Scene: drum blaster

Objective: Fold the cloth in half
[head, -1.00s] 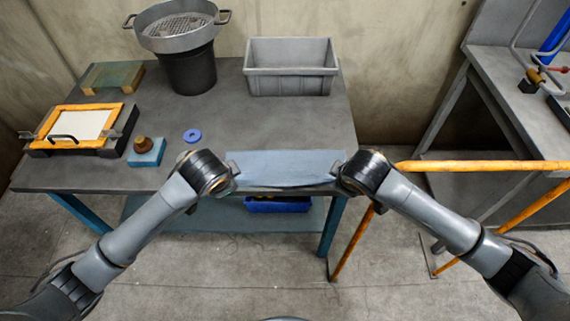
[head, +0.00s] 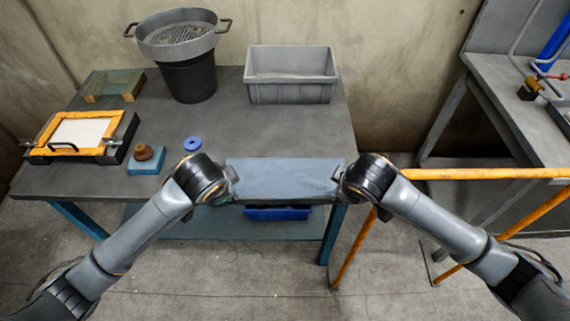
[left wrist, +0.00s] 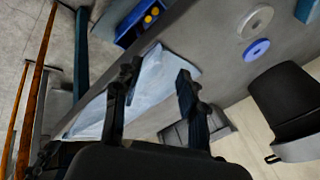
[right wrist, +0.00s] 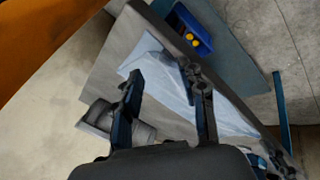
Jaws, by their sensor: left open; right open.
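The light blue cloth (head: 285,178) lies flat along the front right edge of the grey table (head: 110,182), between my two grippers. My left gripper (head: 233,182) is at its left end and my right gripper (head: 339,181) at its right end. In the left wrist view, the cloth (left wrist: 150,88) shows between and beyond the open fingers (left wrist: 158,72). In the right wrist view, the cloth (right wrist: 165,78) likewise shows between the open fingers (right wrist: 162,74). Whether the fingertips touch the cloth is unclear.
A grey bin (head: 290,92) and a black bucket with a sieve (head: 186,80) stand at the back. A wooden frame (head: 80,132), a blue block with a knob (head: 146,160) and a blue ring (head: 191,144) are left. An orange rail (head: 480,174) is right.

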